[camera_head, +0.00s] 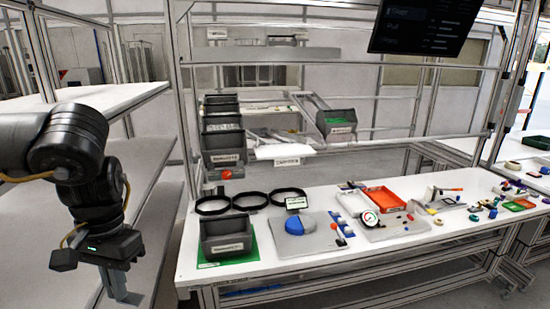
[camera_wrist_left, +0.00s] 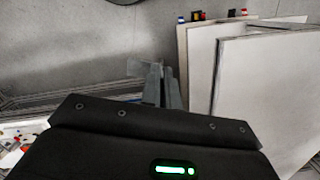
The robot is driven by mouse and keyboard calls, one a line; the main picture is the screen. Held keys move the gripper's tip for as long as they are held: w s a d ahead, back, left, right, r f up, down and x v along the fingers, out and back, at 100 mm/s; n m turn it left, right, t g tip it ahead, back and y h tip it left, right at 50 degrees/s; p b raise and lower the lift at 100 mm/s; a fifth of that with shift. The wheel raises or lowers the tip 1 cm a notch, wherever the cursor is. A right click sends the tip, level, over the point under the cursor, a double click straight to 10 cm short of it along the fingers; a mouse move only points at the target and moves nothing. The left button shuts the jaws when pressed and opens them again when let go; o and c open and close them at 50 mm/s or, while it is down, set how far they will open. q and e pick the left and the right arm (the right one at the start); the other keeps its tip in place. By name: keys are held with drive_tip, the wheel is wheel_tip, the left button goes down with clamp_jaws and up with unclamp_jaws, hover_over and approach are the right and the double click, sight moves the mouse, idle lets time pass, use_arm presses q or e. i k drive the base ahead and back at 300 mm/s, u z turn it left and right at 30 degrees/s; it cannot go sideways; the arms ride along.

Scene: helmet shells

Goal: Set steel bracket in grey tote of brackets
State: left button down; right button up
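My left gripper (camera_head: 118,284) hangs at the lower left, left of the workbench. In the left wrist view its fingers (camera_wrist_left: 162,88) are close together on a thin grey metal piece, which looks like the steel bracket (camera_wrist_left: 136,68); the bracket also shows below the gripper in the head view (camera_head: 131,299). A grey tote (camera_head: 226,247) with a white label stands on a green mat at the bench's near left corner, to the right of the gripper and apart from it. Its label is too small to read surely, and its contents are not clear. My right gripper is not in view.
Several dark totes (camera_head: 223,142) are stacked behind the bench's left end. Black rings (camera_head: 250,200) lie behind the grey tote. A grey board with a blue piece (camera_head: 294,225) lies to its right. White shelves (camera_head: 85,98) and a metal frame post (camera_head: 186,100) stand near my left arm.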

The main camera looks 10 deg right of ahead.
sight(236, 163)
drive_tip(key=z, duration=0.35)
drive_tip(key=i, duration=1.65)
